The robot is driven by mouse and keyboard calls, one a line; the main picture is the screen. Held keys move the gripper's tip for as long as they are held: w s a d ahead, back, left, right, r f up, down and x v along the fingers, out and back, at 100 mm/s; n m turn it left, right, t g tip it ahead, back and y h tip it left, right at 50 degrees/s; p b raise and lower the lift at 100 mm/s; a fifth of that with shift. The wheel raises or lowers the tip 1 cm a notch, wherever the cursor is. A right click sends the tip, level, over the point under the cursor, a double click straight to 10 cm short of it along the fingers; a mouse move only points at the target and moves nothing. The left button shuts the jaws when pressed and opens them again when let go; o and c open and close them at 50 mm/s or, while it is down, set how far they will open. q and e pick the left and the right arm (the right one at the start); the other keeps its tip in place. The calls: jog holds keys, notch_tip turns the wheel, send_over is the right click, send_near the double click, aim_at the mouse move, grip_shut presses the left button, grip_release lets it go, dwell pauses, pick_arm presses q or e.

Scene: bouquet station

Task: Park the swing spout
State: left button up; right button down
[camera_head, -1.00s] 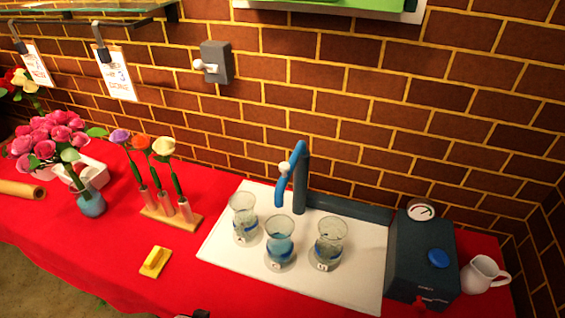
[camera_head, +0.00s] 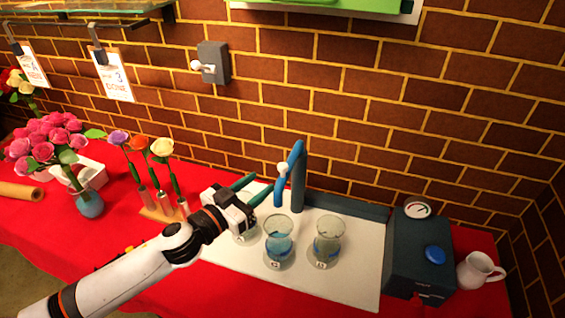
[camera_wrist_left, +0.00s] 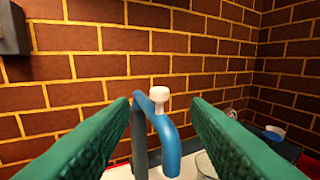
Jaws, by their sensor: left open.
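The blue swing spout (camera_head: 280,190) arches from a dark blue post (camera_head: 299,180) at the back of the white basin. A white knob (camera_head: 283,169) sits on it. My left gripper (camera_head: 265,181) is open, just left of the spout, its green fingers pointing towards it. In the left wrist view the spout (camera_wrist_left: 167,145) and its white knob (camera_wrist_left: 159,93) show between the two open fingers (camera_wrist_left: 158,112), with a gap to each. I see no contact. The spout's outlet hangs near the middle glass. My right gripper is not in view.
The basin (camera_head: 360,268) holds a middle glass (camera_head: 278,240) and a right glass (camera_head: 328,240). A left glass (camera_head: 243,237) is mostly hidden by my gripper. A dark blue box (camera_head: 415,262) and white jug (camera_head: 478,271) stand right. Flower tubes on a wooden stand (camera_head: 155,214) are left.

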aim_at(280, 168)
pick_arm(q)
jog(key=p+x, duration=0.1)
jog(key=x, duration=0.8)
jog(key=shift+w+d, duration=0.1)
jog(key=shift+w, duration=0.05)
jog(key=shift+c, duration=0.3)
grip_shut()
